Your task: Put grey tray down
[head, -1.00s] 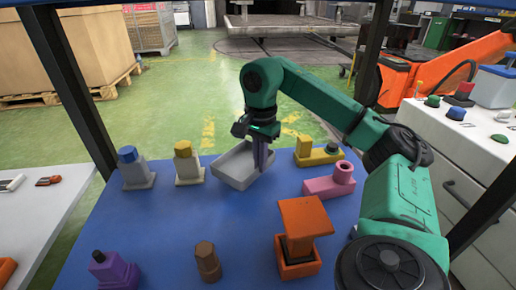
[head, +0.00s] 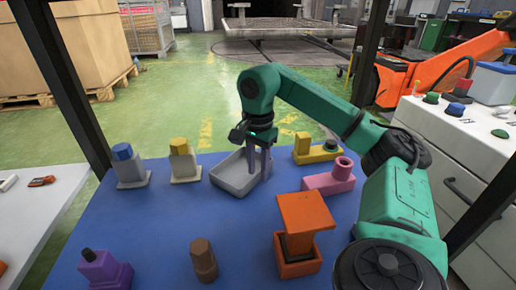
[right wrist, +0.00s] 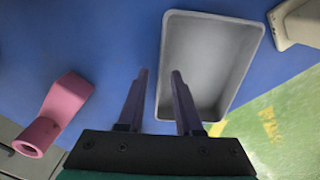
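The grey tray (head: 230,184) is a shallow open box near the far edge of the blue table. It appears to rest on the tabletop, and I see nothing in it. My right gripper (head: 258,172) is at the tray's right side, pointing down. In the right wrist view the tray (right wrist: 212,55) shows its empty inside. There the two purple fingers (right wrist: 160,75) stand apart, one on each side of the tray's near side wall, with visible gaps. My left gripper is not in view.
Left of the tray stand a beige block with a yellow top (head: 183,160) and a grey block with a blue top (head: 129,166). Right are a yellow piece (head: 308,155) and a pink piece (head: 330,180). An orange stand (head: 300,235) is nearer.

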